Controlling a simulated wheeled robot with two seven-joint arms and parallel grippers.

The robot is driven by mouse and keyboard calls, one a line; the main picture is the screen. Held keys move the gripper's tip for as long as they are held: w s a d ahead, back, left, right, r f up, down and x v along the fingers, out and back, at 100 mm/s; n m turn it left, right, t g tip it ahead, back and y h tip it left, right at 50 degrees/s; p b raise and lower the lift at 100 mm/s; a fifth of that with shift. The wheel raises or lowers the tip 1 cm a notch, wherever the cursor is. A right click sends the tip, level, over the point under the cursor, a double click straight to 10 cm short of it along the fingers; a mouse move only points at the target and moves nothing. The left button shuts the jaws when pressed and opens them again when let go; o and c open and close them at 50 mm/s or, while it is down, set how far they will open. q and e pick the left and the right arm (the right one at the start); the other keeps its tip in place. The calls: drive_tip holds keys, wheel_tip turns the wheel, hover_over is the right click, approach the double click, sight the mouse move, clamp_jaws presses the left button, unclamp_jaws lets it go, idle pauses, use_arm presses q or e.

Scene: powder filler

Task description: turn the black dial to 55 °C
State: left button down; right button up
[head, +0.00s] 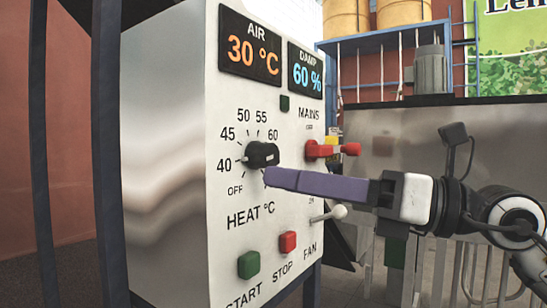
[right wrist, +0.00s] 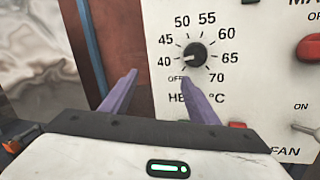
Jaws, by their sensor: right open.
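The black dial (head: 262,154) sits on the white panel above the words HEAT °C. It also shows in the right wrist view (right wrist: 196,54), where its white mark points left, close to the 40. The scale runs from OFF through 40 up to 70. My right gripper (head: 267,176) reaches in from the right with its purple fingers just below and in front of the dial. In the right wrist view the fingers (right wrist: 159,78) are spread apart with nothing between them, left of and below the dial. Any gap to the panel is hard to judge. My left gripper is not in view.
The panel also holds a red MAINS switch (head: 320,150), a FAN lever (head: 330,214), a green START button (head: 248,264) and a red STOP button (head: 288,242). The AIR display (head: 250,48) reads 30 °C and the DAMP display (head: 306,72) 60 %.

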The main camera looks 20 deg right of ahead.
sight(273, 159)
drive_tip(key=d+r+t+h, duration=0.2)
drive_tip(key=d+r+h, duration=0.1)
drive_tip(key=d+h, duration=0.15)
drive_tip(key=p+x, duration=0.1)
drive_tip(key=x, duration=0.2)
drive_tip(key=p+x, duration=0.1)
drive_tip(key=x, duration=0.2)
drive_tip(key=d+p+x, duration=0.1)
drive_tip(key=x, duration=0.2)
drive_tip(key=shift+w+r, duration=0.2)
drive_tip(key=shift+w, duration=0.15)
drive_tip(key=shift+w+a+f+p, duration=0.1)
drive_tip(key=shift+w+a+p, duration=0.25)
drive_tip(key=shift+w, duration=0.15)
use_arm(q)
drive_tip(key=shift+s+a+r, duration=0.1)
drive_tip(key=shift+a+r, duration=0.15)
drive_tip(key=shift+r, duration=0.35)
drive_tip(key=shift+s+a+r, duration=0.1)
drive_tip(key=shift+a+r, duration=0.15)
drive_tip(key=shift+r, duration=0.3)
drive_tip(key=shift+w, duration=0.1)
use_arm(e)
drive_tip(key=c, duration=1)
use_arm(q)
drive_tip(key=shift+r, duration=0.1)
use_arm(e)
drive_tip(key=shift+c, duration=0.2)
